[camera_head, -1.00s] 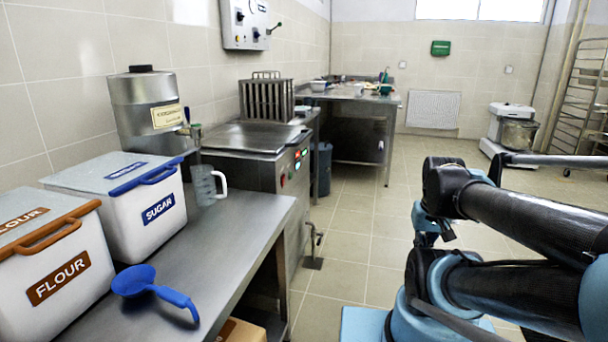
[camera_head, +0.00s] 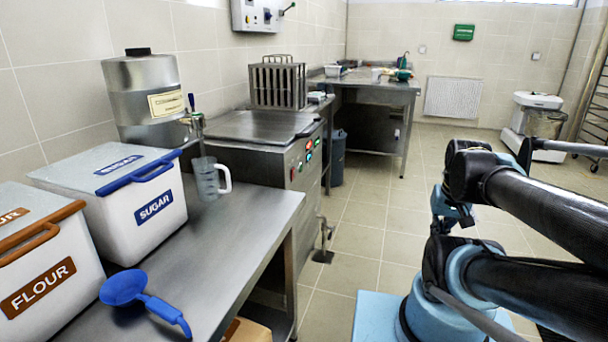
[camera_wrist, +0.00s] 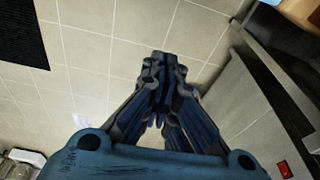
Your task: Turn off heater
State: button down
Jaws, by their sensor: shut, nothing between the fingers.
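A steel unit with a flat lid (camera_head: 250,128) stands beyond the worktop in the head view. A white radiator (camera_head: 453,98) hangs on the far wall. I cannot tell for sure which is the heater. In the wrist view, my gripper (camera_wrist: 160,65) is shut and empty, with tiled floor behind it. A red switch (camera_wrist: 285,169) shows at the lower right of that view, apart from the fingers.
The near steel worktop (camera_head: 240,215) holds a flour bin (camera_head: 45,250), a sugar bin (camera_head: 110,190), a blue scoop (camera_head: 125,288) and a clear jug (camera_head: 207,178). A floor pedal (camera_head: 323,245) stands by the unit. The tiled floor (camera_head: 385,215) to its right is open.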

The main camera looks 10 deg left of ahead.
jog(key=w+a+r+m+y, duration=0.3)
jog(key=w+a+m, duration=0.1)
jog(key=w+a, duration=0.35)
jog(key=w+a+r+m+y, duration=0.25)
jog(key=w+a+m, duration=0.25)
jog(key=w+a, duration=0.25)
jog(key=w+a+m+g+y, duration=0.1)
jog(key=w+a+m+y, duration=0.3)
jog(key=w+a+m, duration=0.5)
jog(key=w+a, duration=0.5)
jog(key=a, duration=0.3)
jog(key=shift+w+f+m+y, duration=0.25)
jog(key=shift+f+m+y, duration=0.1)
jog(key=shift+f+m, duration=0.05)
jog(key=shift+a, duration=0.15)
send_near(293, 174)
jog(key=w+a+f, duration=0.1)
jog(key=a+f, duration=0.2)
jog(key=f, duration=0.2)
jog(key=shift+w+a, duration=0.35)
jog(key=shift+w, duration=0.05)
jog(key=shift+f, duration=0.1)
